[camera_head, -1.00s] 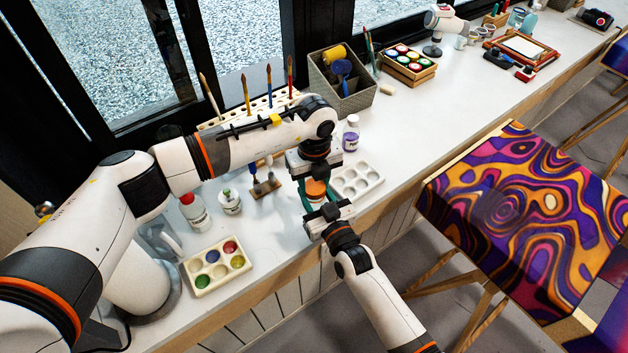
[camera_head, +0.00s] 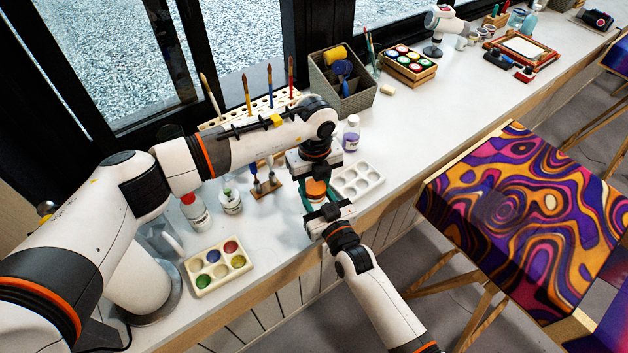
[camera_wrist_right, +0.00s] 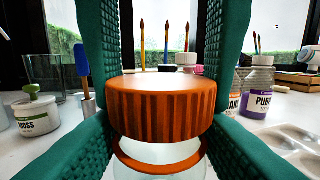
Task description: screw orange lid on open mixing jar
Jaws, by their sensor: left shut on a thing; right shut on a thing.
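The ribbed orange lid (camera_wrist_right: 160,105) sits over the clear mixing jar (camera_wrist_right: 162,170) in the right wrist view; an orange ring circles the jar below it. A narrow gap shows between lid and ring; I cannot tell whether the threads meet. My left gripper (camera_head: 315,176) reaches down from above, its green padded fingers shut on both sides of the lid. My right gripper (camera_head: 318,199) comes from the front, its green pads at both sides of the jar, shut on it. In the head view the grippers hide most of the jar.
A paint palette (camera_head: 217,266) lies left and a white empty palette (camera_head: 359,181) right of the grippers. A purple bottle (camera_head: 351,134), a red-capped bottle (camera_head: 195,212) and a green-capped moss jar (camera_head: 230,203) stand nearby. The table's front edge is close.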

